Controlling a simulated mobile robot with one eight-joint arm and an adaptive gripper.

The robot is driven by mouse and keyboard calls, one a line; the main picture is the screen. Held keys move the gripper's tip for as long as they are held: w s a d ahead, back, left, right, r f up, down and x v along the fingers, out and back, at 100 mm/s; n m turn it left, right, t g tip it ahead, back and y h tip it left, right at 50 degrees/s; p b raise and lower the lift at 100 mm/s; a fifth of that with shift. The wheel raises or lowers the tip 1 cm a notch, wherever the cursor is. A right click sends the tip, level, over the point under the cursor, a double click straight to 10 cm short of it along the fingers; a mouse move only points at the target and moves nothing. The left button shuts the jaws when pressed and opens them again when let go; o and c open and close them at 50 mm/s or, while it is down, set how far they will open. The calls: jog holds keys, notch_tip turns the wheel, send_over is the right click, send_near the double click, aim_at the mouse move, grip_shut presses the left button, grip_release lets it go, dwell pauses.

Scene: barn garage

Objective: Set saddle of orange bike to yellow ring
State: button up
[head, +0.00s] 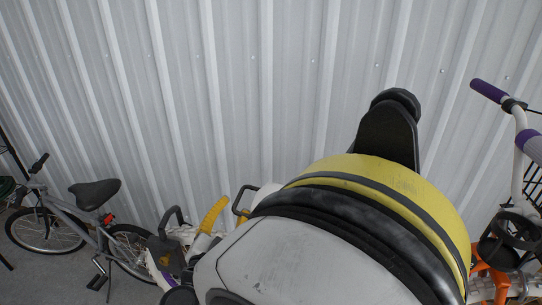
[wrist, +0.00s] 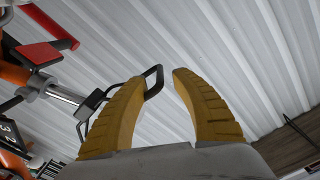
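My gripper (wrist: 160,77) has two curved yellow fingers, spread apart with nothing held between them. In the head view one yellow finger (head: 213,214) shows past my arm. In the wrist view an orange frame part (wrist: 14,74) with a grey clamp (wrist: 36,86) and a silver post (wrist: 64,95) lies to the left. A black loop (wrist: 153,90) reaches behind the left fingertip; I cannot tell whether they touch. Orange bike parts (head: 486,285) also show at the lower right of the head view. I cannot clearly identify the orange bike's saddle or a yellow ring.
A grey bike (head: 72,215) with a black saddle (head: 95,193) stands at the left. A white handlebar with purple grips (head: 490,91) is at the right. A corrugated metal wall (head: 235,90) closes the back.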

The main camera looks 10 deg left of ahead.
aim_at(244, 187)
jog(key=w, duration=0.3)
jog(key=w+b, duration=0.1)
jog(key=w, duration=0.4)
jog(key=shift+w+d+b, duration=0.35)
jog(key=shift+w, duration=0.05)
grip_shut()
